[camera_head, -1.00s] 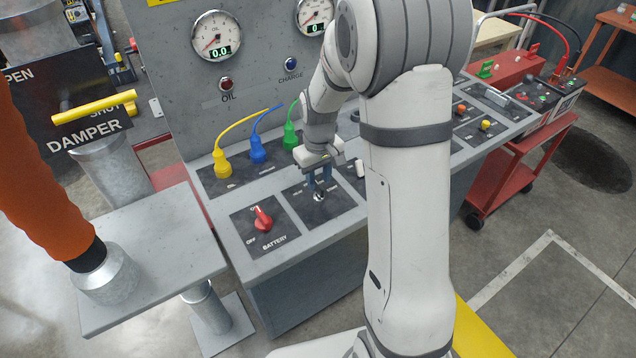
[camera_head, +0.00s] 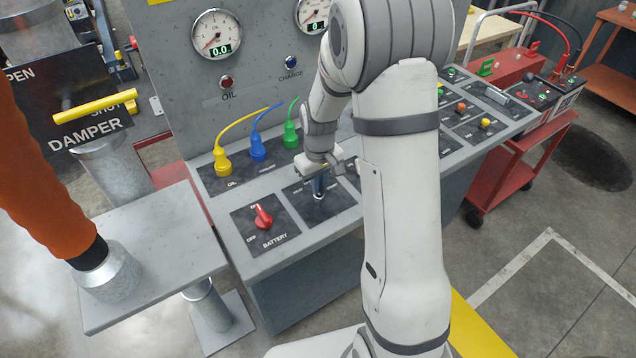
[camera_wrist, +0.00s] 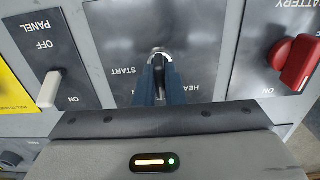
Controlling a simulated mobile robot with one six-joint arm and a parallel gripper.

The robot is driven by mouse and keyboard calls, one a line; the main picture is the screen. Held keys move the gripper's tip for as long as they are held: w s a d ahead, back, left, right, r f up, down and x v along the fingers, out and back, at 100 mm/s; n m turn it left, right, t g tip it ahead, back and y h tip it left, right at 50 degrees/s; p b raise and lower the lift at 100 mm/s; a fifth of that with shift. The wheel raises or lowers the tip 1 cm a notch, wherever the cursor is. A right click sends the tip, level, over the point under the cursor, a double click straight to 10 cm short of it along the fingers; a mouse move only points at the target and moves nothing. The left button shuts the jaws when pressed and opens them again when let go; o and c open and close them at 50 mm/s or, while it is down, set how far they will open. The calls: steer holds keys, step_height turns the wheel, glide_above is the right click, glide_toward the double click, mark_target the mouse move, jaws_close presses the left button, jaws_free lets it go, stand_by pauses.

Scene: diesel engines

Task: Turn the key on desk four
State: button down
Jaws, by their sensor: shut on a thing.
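The desk (camera_head: 226,236) is a grey console with dark switch plates on its sloped top. The key switch, a round silver metal barrel (camera_wrist: 160,55), sits on the middle plate (camera_wrist: 210,30) with the labels START and HEAT, the latter partly covered. My gripper (camera_head: 320,190) is over this plate. In the wrist view my gripper (camera_wrist: 158,72) has its blue fingers close together at the barrel, shut on the key. The key itself is mostly hidden between the fingers, so its turn angle cannot be told.
A red battery switch (camera_head: 263,216) is left of my gripper. A white panel switch (camera_wrist: 50,89) is on the other side. Yellow (camera_head: 222,163), blue (camera_head: 257,148) and green (camera_head: 291,135) plugs with cables stand behind. An oil gauge (camera_head: 217,36) is on the upright panel.

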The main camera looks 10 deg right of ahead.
steer(key=shift+m, duration=0.3)
steer(key=m+b, duration=0.1)
steer(key=m, duration=0.1)
steer(key=shift+f+m+b, duration=0.1)
steer(key=shift+m+b, duration=0.2)
steer(key=shift+b, duration=0.05)
steer(key=shift+m+b, duration=0.8)
steer(key=shift+m, duration=1.4)
steer(key=c, duration=1.5)
jaws_free()
steer(key=shift+r, duration=0.2)
step_height(320, 180, up, 8)
steer(key=shift+f+b, duration=0.15)
steer(key=shift+b, duration=0.2)
